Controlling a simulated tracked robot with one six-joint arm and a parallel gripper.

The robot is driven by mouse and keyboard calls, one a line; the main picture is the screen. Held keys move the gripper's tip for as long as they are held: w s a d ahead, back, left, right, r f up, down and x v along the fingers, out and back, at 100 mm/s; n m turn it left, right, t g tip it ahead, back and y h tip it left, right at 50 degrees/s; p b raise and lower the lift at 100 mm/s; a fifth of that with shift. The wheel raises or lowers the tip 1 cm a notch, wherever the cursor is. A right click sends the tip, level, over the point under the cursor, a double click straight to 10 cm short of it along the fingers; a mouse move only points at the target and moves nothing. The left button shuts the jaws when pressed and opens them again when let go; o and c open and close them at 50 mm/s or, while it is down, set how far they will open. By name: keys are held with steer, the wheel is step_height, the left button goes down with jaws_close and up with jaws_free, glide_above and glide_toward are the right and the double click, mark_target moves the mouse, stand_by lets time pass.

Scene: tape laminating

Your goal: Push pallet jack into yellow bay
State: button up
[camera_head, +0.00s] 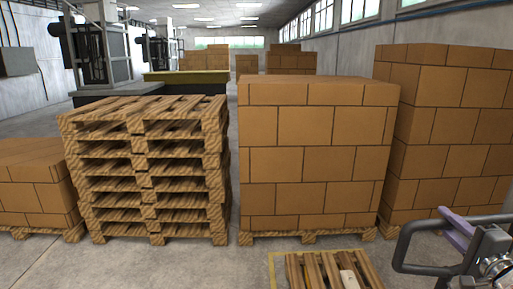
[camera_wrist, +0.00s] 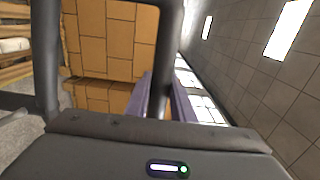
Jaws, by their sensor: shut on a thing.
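The pallet jack shows as its dark looped handle (camera_head: 402,245) at the lower right of the head view; its body and forks are out of view or hidden. My gripper (camera_head: 447,216), with purple fingers, is at the handle. In the wrist view the dark handle bar (camera_wrist: 168,40) passes between the purple fingers of my gripper (camera_wrist: 161,88), which are shut on it. A yellow floor line (camera_head: 272,265), seemingly the bay's edge, runs beside a low wooden pallet (camera_head: 310,270) at the bottom centre. The rest of the bay is cut off by the frame.
A box stack (camera_head: 315,150) on a pallet stands just behind the yellow line, with a taller stack (camera_head: 450,130) at right. Empty pallets (camera_head: 150,165) are piled at left, beside a low box stack (camera_head: 35,190). Bare floor (camera_head: 190,268) shows in front.

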steer(key=shift+w+f, duration=0.1)
steer(key=shift+w, duration=0.05)
steer(key=w, duration=0.8)
steer(key=shift+w+a+f, duration=0.15)
steer(key=shift+w+a, duration=0.05)
steer(key=shift+w, duration=0.2)
stand_by(0.5)
stand_by(0.3)
steer(key=o, duration=2.3)
steer(key=shift+r, duration=0.2)
steer(key=shift+o, duration=0.2)
steer(key=shift+d, duration=0.1)
